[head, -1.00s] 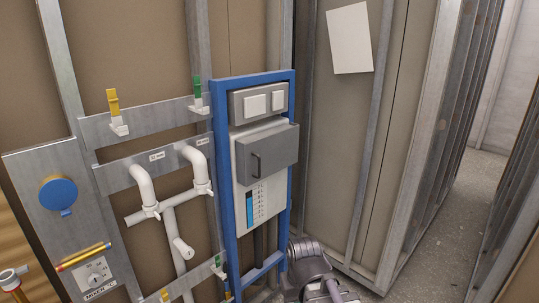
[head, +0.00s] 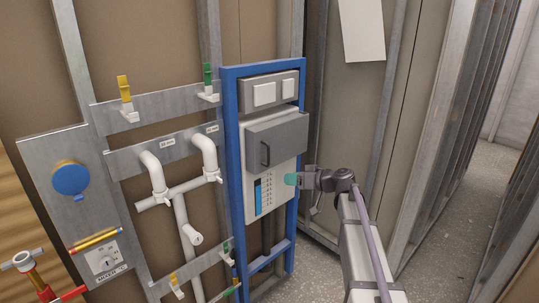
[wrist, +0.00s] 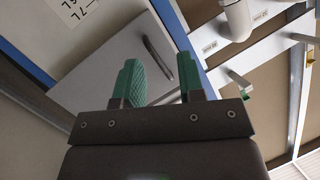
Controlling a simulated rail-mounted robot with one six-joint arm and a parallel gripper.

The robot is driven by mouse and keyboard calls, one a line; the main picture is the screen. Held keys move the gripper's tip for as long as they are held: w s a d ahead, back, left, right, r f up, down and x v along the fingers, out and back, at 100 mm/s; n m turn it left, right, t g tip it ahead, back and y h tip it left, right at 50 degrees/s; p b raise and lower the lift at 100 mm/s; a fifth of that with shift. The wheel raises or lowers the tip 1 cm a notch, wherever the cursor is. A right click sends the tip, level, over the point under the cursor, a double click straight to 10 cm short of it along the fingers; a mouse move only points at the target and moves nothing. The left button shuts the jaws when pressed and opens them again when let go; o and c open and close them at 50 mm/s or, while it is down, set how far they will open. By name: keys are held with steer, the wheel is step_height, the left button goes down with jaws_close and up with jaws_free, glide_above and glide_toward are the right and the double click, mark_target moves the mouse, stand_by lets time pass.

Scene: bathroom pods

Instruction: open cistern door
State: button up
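The cistern door (head: 277,142) is a grey panel on the white cistern in the blue frame, and it looks closed. Its dark bar handle (head: 265,153) is near the door's left side in the head view. In the wrist view the door (wrist: 105,75) is tilted and the handle (wrist: 158,53) lies beyond the fingertips, apart from them. My gripper (head: 292,180) is below and right of the door in the head view. In the wrist view my gripper (wrist: 160,68) has two green fingers spread apart with nothing between them.
Two white flush buttons (head: 276,91) sit above the door. White pipes (head: 170,180) and metal rails stand left of the blue frame (head: 231,160). A metal-studded wall with a white sheet (head: 362,28) is on the right. Grey floor (head: 440,230) is clear farther right.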

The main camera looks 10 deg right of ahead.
mark_target(269, 155)
steer(key=w+d+r+n+t+y, duration=0.1)
steer(key=w+r+n+t, duration=0.2)
steer(key=r, duration=0.1)
steer(key=x, duration=1.1)
steer(key=shift+w, duration=0.1)
steer(key=shift+c, duration=0.3)
jaws_close()
